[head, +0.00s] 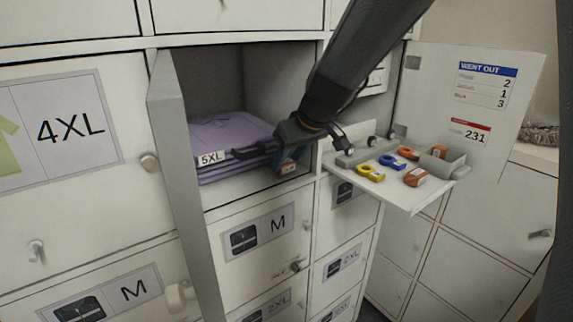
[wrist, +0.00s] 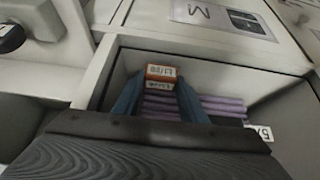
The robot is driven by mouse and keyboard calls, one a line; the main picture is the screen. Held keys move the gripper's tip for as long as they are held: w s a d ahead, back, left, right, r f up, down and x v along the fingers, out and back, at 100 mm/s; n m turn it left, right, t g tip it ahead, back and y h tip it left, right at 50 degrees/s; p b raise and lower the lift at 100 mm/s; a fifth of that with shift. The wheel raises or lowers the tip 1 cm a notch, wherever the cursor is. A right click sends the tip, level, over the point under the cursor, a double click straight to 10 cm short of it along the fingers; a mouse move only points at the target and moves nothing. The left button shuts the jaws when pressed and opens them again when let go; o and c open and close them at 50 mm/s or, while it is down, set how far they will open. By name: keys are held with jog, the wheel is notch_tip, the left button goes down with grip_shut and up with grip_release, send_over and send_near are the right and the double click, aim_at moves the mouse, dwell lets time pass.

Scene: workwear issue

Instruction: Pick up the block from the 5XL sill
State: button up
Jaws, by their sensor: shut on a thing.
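The orange block (wrist: 160,71) with a white label sits between the two blue fingers of my gripper (wrist: 159,83) in the wrist view. In the head view my gripper (head: 287,156) is at the front right of the open 5XL compartment, shut on the block, with a bit of orange (head: 288,167) showing below it. The fingers hide most of the block there. I cannot tell whether it still touches the sill. Folded purple garments (head: 225,133) lie in the compartment behind a 5XL tag (head: 210,159).
The compartment's door (head: 180,170) stands open at the left. At the right, a fold-out shelf (head: 400,200) holds yellow, blue and orange pieces, with an open panel (head: 430,90) marked "Went out" behind it. Closed lockers surround the opening.

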notch_tip(320, 180, up, 6)
jog(key=b, duration=0.2)
jog(key=s+d+p, duration=0.1)
jog(key=s+d, duration=1)
jog(key=s, duration=0.5)
jog(key=shift+s+r, duration=0.15)
